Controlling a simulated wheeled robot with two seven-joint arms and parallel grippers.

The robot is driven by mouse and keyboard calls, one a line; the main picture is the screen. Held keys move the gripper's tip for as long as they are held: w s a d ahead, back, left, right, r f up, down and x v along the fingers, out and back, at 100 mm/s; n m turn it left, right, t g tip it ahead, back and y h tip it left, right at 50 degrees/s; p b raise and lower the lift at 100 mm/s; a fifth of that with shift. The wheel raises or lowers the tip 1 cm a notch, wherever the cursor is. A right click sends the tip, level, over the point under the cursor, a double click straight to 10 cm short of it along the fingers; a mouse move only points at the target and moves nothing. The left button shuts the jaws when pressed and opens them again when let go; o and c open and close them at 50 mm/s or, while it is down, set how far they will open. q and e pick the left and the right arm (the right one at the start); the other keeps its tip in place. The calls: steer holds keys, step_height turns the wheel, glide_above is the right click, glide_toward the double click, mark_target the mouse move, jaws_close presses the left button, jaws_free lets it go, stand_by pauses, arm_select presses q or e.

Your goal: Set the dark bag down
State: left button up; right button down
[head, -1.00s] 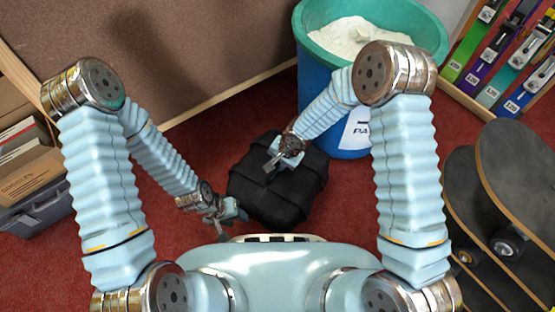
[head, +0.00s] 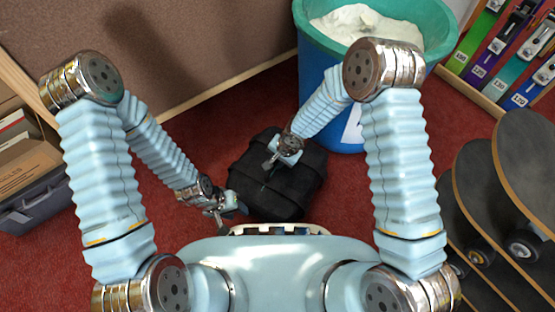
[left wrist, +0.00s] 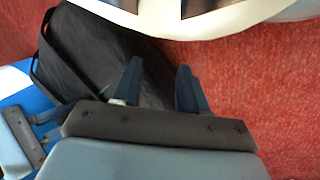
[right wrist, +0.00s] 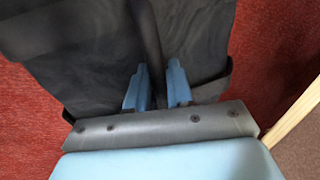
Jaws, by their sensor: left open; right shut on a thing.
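The dark bag (head: 297,193) is a black boxy bag with straps, in front of my body, over the red floor. I cannot tell whether its underside touches the floor. My right gripper (head: 269,164) is shut on the bag's top; in the right wrist view its fingers (right wrist: 158,75) close on a dark ridge of the bag (right wrist: 90,55). My left gripper (head: 232,211) is open and empty at the bag's lower left side. In the left wrist view the bag (left wrist: 90,60) lies behind and left of the open fingers (left wrist: 160,68).
A blue bin (head: 318,95) with a green rim and white powder stands just behind the bag. Skateboards (head: 520,165) stand at the right, a rack (head: 508,60) behind them. Boxes and a grey crate (head: 35,203) are at the left. Red floor (head: 215,130) is clear behind the bag.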

steer(key=c, duration=1.4)
jaws_free()
steer(key=shift+f, duration=0.1)
steer(key=shift+c, duration=0.2)
steer(key=o, duration=0.4)
steer(key=shift+o, duration=0.2)
steer(key=shift+r, duration=0.3)
steer(key=p+v, duration=0.3)
steer(key=v, duration=0.8)
steer(key=s+d+f, duration=0.1)
steer(key=s, duration=0.1)
steer(key=s+d+f+n+y, duration=0.1)
steer(key=s+f, duration=0.1)
steer(key=s, duration=0.1)
steer(key=s+d+f+n+g, duration=0.1)
steer(key=s+f, duration=0.1)
steer(key=shift+s+d+f, duration=0.15)
steer(key=shift+d, duration=0.25)
steer(key=s+d+f+n, duration=0.2)
steer(key=s+d+f, duration=0.2)
steer(key=s, duration=0.4)
steer(key=shift+d, duration=0.6)
steer(key=shift+f, duration=0.15)
